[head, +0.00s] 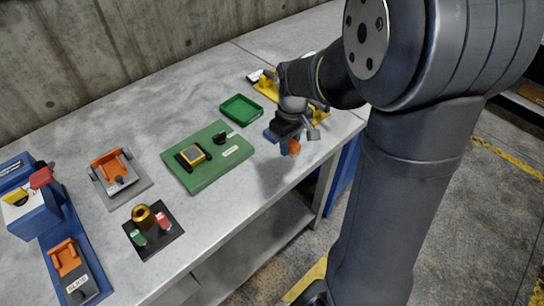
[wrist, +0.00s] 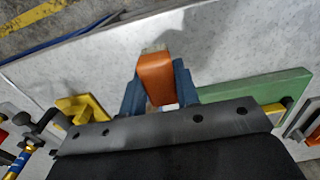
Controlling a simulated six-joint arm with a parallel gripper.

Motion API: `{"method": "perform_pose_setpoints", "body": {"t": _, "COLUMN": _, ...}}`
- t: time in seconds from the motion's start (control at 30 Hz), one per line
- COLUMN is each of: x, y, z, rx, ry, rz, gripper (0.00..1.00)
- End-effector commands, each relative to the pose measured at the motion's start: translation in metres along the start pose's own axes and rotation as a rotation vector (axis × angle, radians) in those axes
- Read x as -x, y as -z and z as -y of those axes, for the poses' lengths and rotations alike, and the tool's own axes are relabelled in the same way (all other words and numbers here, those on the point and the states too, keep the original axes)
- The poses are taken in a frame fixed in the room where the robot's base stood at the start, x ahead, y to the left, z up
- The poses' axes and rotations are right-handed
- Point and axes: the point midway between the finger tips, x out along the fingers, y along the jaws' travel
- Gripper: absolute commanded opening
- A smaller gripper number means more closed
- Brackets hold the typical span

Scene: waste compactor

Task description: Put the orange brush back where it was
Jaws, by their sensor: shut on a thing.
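The orange brush (head: 294,147) is in my gripper (head: 283,142), above the front edge of the grey bench. In the wrist view, the orange block of the brush (wrist: 156,78) sits between the two blue fingers (wrist: 158,88), with a pale end at its far side. My gripper is shut on it. The bench surface shows beneath and around it, and the brush looks clear of the bench. The lower part of the brush is hard to make out. I cannot tell which spot is its former place.
A yellow fixture (head: 268,88) stands at the back right, partly behind my arm. Orange-and-grey units stand farther left.

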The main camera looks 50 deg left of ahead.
Motion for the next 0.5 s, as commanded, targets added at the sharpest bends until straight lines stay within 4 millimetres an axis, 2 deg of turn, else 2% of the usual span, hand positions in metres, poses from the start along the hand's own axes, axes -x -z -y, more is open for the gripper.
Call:
{"method": "perform_pose_setpoints", "body": {"t": 0.1, "x": -0.016, "y": 0.022, "z": 0.014, "rx": 0.004, "ry": 0.001, "rz": 0.002, "gripper": 0.07}}
{"method": "perform_pose_setpoints", "body": {"t": 0.2, "x": -0.025, "y": 0.035, "z": 0.021, "rx": 0.002, "ry": 0.000, "rz": 0.001, "gripper": 0.07}}
{"method": "perform_pose_setpoints", "body": {"t": 0.4, "x": -0.033, "y": 0.044, "z": 0.025, "rx": -0.002, "ry": 0.000, "rz": 0.000, "gripper": 0.07}}
{"method": "perform_pose_setpoints", "body": {"t": 0.5, "x": -0.044, "y": 0.044, "z": 0.026, "rx": -0.002, "ry": 0.001, "rz": 0.003, "gripper": 0.07}}
